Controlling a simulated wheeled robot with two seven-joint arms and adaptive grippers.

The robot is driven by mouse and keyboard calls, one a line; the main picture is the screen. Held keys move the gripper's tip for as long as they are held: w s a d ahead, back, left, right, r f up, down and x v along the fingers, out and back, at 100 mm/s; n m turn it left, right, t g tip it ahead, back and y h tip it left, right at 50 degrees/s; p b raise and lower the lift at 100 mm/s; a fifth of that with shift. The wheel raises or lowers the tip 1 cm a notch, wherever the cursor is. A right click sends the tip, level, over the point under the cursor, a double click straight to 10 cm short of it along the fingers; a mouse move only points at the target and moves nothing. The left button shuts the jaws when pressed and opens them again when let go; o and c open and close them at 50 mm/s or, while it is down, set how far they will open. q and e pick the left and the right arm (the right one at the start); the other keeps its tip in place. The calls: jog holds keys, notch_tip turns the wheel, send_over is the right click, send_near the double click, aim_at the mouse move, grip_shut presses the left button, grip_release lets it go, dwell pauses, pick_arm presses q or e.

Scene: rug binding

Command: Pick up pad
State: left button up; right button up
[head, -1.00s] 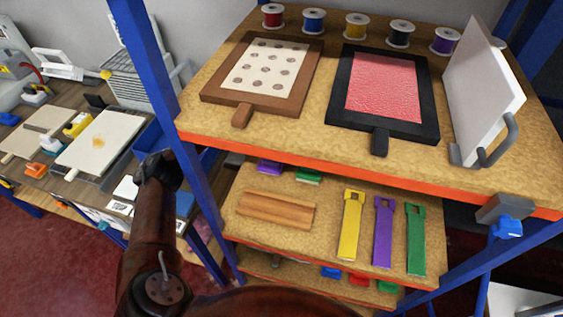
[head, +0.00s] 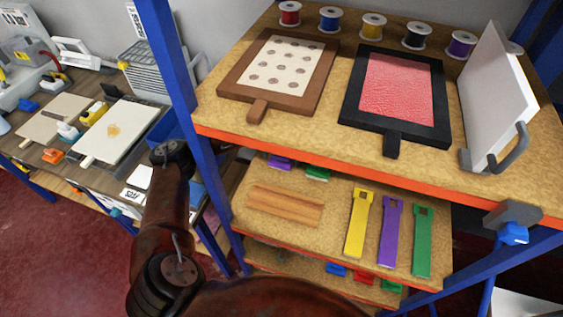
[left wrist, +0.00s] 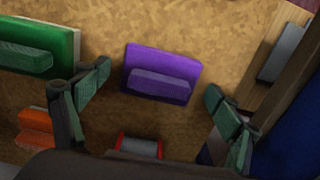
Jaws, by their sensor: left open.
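In the left wrist view, a purple pad (left wrist: 160,73) with a raised bar-like grip lies on the tan shelf board. My left gripper (left wrist: 157,82) is open, with one green-grey finger on each side of the purple pad. Neither finger appears to touch it. A green pad (left wrist: 38,50) of the same kind lies to the left. In the head view, the purple pad (head: 280,162) and green pad (head: 317,173) show at the back of the middle shelf, partly hidden under the upper shelf. My left arm reaches past the blue post there, its fingers hidden. My right gripper is not in view.
The upper shelf's orange edge (head: 330,163) overhangs the pads. A blue post (head: 180,75) stands close to my left arm. Wooden strips (head: 285,204) and yellow, purple and green tools lie at the middle shelf's front. An orange block (left wrist: 35,135) lies beside the green pad.

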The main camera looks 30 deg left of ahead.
aim_at(281, 155)
pick_arm(q)
jog(key=shift+f, duration=0.25)
jog(key=shift+r, duration=0.1)
jog(key=shift+c, duration=0.2)
jog(key=c, duration=1.3)
notch_tip(281, 155, up, 10)
jog(key=shift+r+p, duration=0.1)
jog(key=shift+p, duration=0.75)
jog(key=o, duration=0.6)
jog(key=shift+c, duration=0.2)
jog(key=c, duration=0.4)
